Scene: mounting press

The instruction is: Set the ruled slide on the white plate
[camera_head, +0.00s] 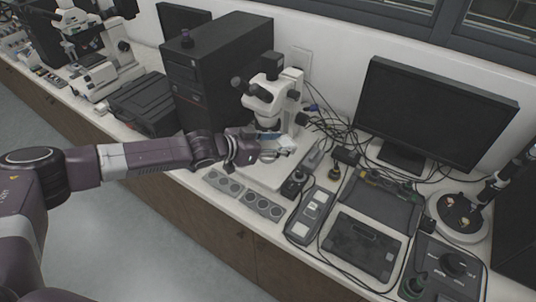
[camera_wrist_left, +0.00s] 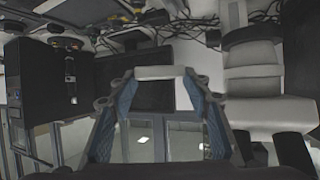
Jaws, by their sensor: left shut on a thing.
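My left gripper (camera_head: 267,145) is at the front of the stereo microscope (camera_head: 268,97), below its head and above its white base plate (camera_head: 249,178). In the left wrist view the two blue-grey fingers (camera_wrist_left: 163,76) are shut on a thin pale strip, the slide (camera_wrist_left: 160,72), held across the fingertips. Its ruling is too small to make out. In the head view the slide cannot be clearly told from the fingers and pale plate, and I cannot tell whether it touches the plate. My right gripper is not in view.
Grey blocks with round wells (camera_head: 223,183) lie along the bench's front edge. A black computer tower (camera_head: 215,78) stands left of the microscope. Cables, a small dark knob device (camera_head: 294,184), a control box (camera_head: 310,215) and a monitor (camera_head: 433,112) crowd the right side.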

